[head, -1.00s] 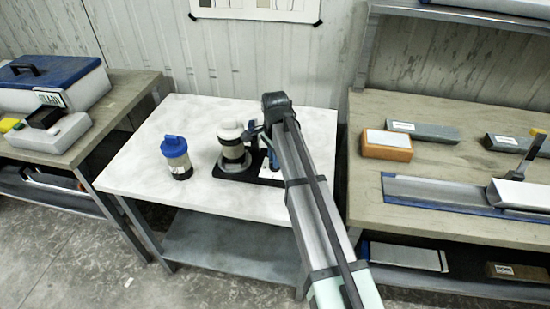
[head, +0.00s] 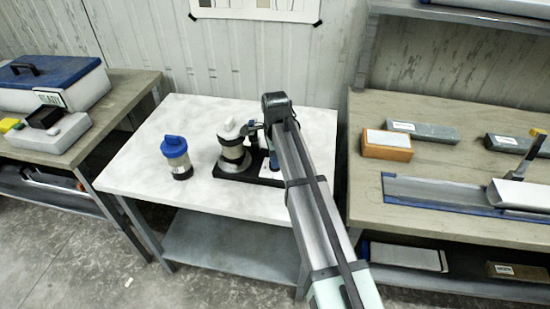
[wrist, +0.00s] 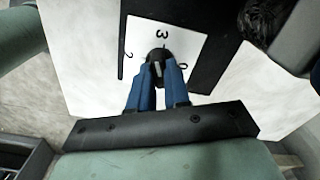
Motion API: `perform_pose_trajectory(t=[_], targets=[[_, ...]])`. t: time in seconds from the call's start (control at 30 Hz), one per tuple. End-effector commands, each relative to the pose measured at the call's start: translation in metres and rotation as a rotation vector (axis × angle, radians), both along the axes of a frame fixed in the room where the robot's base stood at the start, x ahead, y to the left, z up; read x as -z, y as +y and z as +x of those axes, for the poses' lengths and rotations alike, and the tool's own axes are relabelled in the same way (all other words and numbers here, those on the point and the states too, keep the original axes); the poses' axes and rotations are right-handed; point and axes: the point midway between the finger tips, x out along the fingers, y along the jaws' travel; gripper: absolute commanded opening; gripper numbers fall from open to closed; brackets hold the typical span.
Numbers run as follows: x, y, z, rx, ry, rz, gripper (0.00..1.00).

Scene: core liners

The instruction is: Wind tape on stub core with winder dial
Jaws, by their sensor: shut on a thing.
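The winder (head: 262,174) is a black base on the white table, with a stub core (head: 234,155) standing on its left part. The core has a grey banded body and a white cap (head: 230,130). In the wrist view a white dial plate (wrist: 190,40) carries numbers, among them a 3. My gripper (wrist: 158,78) has its blue fingers shut on the small dark dial knob (wrist: 157,56), which has a grey bar across it. In the head view my arm's end hides most of the dial. A canister with a blue lid (head: 176,157) stands upright left of the winder.
The right bench holds an orange box (head: 387,145), grey blocks (head: 422,131) and a long metal tray (head: 440,192). A blue-lidded case (head: 55,85) is on the left bench. The white table's front left is clear.

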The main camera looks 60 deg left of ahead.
Motion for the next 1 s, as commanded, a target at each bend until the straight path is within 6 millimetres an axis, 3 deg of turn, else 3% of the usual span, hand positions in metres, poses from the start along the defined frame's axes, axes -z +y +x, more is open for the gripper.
perform_pose_trajectory(t=[0.1, 0.13, 0.4, 0.77, 1.0], targets=[[0.001, -0.001, -0.001, -0.001, 0.001, -0.004, 0.0], [0.001, -0.001, -0.001, -0.001, 0.001, -0.004, 0.19], [0.001, -0.001, 0.0, -0.001, 0.001, -0.002, 0.43], [-0.007, 0.0, 0.0, -0.002, 0.0, 0.0, 0.43], [-0.045, 0.001, 0.0, -0.002, -0.001, 0.002, 0.43]])
